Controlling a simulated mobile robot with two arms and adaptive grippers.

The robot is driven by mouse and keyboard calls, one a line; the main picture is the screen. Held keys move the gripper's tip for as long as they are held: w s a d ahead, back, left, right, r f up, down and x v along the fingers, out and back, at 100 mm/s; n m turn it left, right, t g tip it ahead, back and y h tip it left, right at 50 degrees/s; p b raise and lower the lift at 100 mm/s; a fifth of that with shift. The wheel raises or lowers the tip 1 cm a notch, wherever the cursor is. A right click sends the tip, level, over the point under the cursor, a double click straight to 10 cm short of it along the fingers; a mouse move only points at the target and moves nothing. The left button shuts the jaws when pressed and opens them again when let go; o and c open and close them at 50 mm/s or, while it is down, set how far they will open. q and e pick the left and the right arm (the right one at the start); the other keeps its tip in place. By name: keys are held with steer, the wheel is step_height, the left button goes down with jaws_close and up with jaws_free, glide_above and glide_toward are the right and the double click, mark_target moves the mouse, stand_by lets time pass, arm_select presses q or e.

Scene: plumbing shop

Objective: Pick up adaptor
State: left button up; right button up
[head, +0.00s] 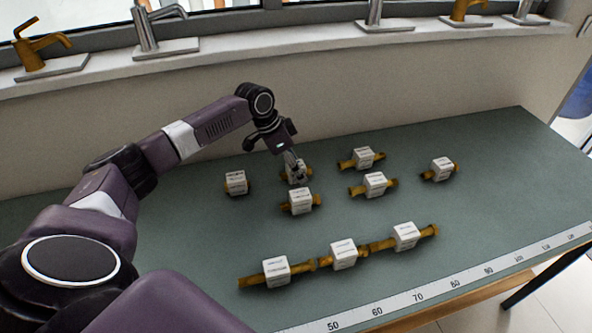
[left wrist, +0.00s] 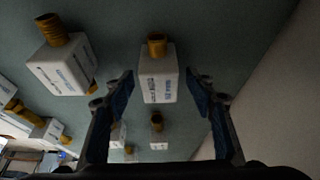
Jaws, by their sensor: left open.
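Several brass adaptors with white label blocks lie on the green table. One adaptor (head: 299,178) is at my left gripper (head: 293,165), which reaches down over it and partly hides it. In the left wrist view my left gripper (left wrist: 160,82) is open, with one finger to each side of a white-blocked adaptor (left wrist: 158,86). The brass end points away from the gripper. I cannot tell whether the fingers touch the block. My right gripper is not in view.
Close neighbours are one adaptor on the left (head: 236,183) and one in front (head: 300,201). More lie to the right (head: 375,185), with a front row (head: 343,253). A wall and window sill (head: 300,40) with taps stand behind. The table's right end is clear.

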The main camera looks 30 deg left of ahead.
arm_select(q)
steer(key=c, duration=1.3)
steer(key=shift+r, duration=0.1)
